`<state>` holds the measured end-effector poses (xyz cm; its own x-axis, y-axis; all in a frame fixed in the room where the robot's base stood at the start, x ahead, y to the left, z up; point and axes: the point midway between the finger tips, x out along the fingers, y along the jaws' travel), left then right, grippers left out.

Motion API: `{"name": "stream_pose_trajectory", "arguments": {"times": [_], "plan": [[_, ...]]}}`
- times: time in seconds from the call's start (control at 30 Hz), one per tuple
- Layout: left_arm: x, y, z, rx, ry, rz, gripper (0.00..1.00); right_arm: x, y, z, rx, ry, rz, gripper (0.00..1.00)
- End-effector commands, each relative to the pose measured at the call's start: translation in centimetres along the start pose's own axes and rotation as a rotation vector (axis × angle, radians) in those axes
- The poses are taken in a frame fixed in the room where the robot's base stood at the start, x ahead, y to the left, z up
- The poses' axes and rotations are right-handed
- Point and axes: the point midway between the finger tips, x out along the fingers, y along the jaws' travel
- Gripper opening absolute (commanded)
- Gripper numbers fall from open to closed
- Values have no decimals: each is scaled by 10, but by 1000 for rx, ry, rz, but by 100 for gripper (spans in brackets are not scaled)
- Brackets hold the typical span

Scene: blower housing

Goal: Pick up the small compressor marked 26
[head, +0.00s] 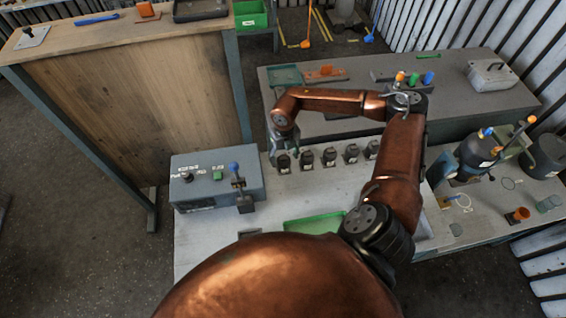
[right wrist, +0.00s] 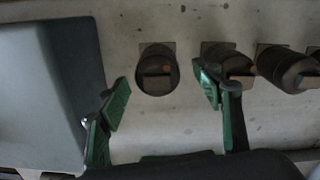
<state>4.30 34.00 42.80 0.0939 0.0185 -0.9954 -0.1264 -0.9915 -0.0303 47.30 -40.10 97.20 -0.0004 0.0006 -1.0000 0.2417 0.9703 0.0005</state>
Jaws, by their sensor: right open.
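Several small dark compressors stand in a row on the grey bench. The leftmost compressor (head: 283,164) is just below my right gripper (head: 282,149) in the head view. In the right wrist view, this compressor (right wrist: 156,70) appears between and slightly beyond the two green fingertips of my right gripper (right wrist: 163,92), which is open and empty. The right fingertip overlaps the view of the second compressor (right wrist: 238,66). I cannot read any number, so I cannot tell which is marked 26. My left gripper is not in view.
A grey control box (head: 217,181) with a blue-knobbed lever stands left of the row. A green tray (head: 314,224) lies nearer me. The neighbouring compressors (head: 329,157) stand close together. A dark pump-like machine (head: 478,152) is at the right.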

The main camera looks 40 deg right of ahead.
Motion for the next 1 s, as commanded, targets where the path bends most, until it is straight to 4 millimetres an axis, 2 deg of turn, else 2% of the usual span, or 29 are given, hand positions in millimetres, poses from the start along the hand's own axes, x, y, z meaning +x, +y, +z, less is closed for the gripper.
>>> {"name": "stream_pose_trajectory", "arguments": {"times": [0.1, 0.2, 0.4, 0.63, 1.0], "plan": [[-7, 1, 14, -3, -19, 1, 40, 13, 2, 1, -3, 1, 0, 60], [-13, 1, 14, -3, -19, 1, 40, 28, 3, 1, -2, 2, 1, 60], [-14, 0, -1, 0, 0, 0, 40, 49, 1, 1, 1, 0, 0, 60], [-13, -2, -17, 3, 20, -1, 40, 51, 0, 1, 2, -1, 0, 60], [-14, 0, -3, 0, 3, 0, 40, 50, 0, 0, 2, -1, 0, 35]]}}
